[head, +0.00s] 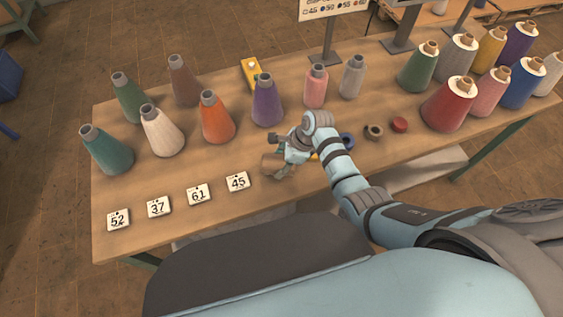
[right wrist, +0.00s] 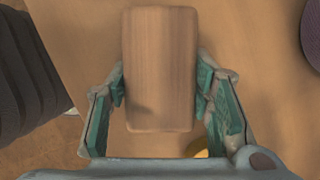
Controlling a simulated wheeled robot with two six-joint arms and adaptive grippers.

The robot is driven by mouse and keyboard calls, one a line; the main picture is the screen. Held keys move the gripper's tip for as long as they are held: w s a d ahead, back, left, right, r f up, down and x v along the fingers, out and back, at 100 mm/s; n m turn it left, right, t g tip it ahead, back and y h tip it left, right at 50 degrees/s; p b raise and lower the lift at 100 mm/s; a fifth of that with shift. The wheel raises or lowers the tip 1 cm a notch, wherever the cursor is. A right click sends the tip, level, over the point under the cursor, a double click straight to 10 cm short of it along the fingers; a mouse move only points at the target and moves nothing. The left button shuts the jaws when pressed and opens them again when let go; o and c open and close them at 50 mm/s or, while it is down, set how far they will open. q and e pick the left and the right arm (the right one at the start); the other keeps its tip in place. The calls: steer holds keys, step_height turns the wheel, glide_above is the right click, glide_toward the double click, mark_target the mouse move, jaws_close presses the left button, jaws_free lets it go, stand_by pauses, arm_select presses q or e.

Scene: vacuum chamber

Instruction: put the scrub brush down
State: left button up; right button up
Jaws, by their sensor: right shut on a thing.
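The scrub brush (right wrist: 160,65) shows as a brown wooden block in the right wrist view. In the head view its wooden end (head: 270,163) shows just left of my right gripper (head: 282,164). My right gripper is shut on the brush, with a teal pad on each side of the block in the right wrist view (right wrist: 163,100). The brush is over the front middle of the wooden table (head: 325,185). I cannot tell whether it touches the tabletop. Its bristles are hidden. My left gripper is not in view.
A purple cone (head: 266,103) and a pink cone (head: 315,87) stand behind the gripper. The number card 45 (head: 237,182) lies to its left. A red cap (head: 399,124) and a brown ring (head: 373,132) lie to the right. Bare tabletop shows around the brush.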

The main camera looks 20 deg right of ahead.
steer(key=shift+w+f, duration=0.1)
steer(key=shift+f, duration=0.15)
steer(key=o, duration=1.5)
steer(key=shift+w+f, duration=0.1)
steer(key=p+v, duration=0.3)
steer(key=v, duration=0.9)
steer(key=shift+r, duration=0.4)
